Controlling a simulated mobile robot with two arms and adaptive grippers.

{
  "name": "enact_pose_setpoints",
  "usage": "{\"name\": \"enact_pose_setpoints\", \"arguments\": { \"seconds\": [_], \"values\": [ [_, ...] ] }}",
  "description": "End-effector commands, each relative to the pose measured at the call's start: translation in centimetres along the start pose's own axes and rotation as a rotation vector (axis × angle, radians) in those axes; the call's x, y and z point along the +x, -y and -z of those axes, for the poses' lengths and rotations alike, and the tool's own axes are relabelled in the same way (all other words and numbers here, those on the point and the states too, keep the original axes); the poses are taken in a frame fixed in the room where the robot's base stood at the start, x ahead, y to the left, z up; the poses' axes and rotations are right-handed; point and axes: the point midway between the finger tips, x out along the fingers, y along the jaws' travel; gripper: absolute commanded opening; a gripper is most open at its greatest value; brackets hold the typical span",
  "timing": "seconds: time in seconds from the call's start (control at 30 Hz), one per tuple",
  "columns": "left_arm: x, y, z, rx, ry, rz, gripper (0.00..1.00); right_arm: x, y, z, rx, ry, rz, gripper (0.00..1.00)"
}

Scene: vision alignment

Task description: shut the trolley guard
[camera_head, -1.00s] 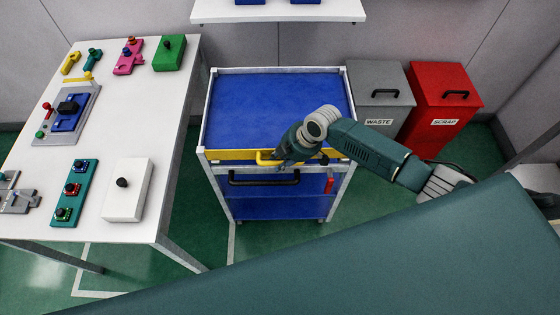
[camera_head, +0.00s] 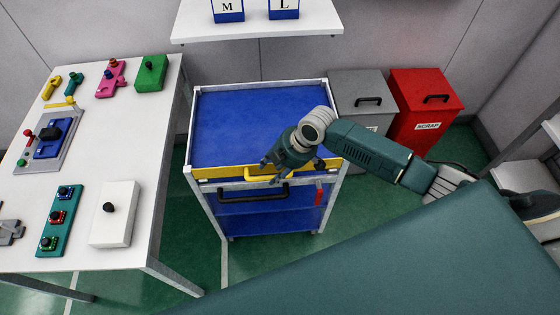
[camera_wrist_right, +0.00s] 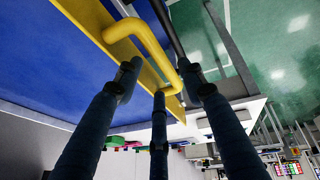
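The trolley (camera_head: 205,100) stands in the middle, with a blue top deck and a pale frame. Its yellow guard (camera_head: 222,172) spans the front edge of the top from post to post. A yellow bent handle (camera_head: 258,179) sticks out from the guard; it also shows in the wrist view (camera_wrist_right: 150,40). My right gripper (camera_head: 268,170) is at the handle with its fingers spread. In the wrist view its fingertips (camera_wrist_right: 160,78) are apart, with the handle's bend among them; contact is unclear. My left gripper is not in view.
A black bar handle (camera_head: 245,197) and a red lever (camera_head: 319,194) are on the trolley front below the guard. A white table (camera_head: 85,190) with several fixtures stands left. Grey (camera_head: 360,90) and red (camera_head: 425,90) bins stand right. A shelf (camera_head: 260,27) is behind.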

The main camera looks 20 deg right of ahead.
Motion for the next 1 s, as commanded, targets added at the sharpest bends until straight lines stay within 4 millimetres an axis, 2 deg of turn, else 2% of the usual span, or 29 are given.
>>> {"name": "enact_pose_setpoints", "arguments": {
  "seconds": [0.03, 0.2, 0.4, 1.0],
  "values": [
    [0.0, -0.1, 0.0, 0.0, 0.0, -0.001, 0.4, -1.2, -0.1, -0.1, -0.004, 0.002, -0.003, 0.4],
    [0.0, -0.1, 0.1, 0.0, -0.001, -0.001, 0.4, -4.6, -0.1, -0.1, -0.004, 0.002, -0.003, 0.4],
    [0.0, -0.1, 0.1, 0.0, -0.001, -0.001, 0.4, -6.8, -0.1, -0.1, -0.001, 0.001, -0.002, 0.4],
    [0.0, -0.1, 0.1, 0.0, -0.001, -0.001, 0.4, -7.1, -0.1, 0.0, 0.0, 0.0, 0.0, 0.4]
  ]
}}
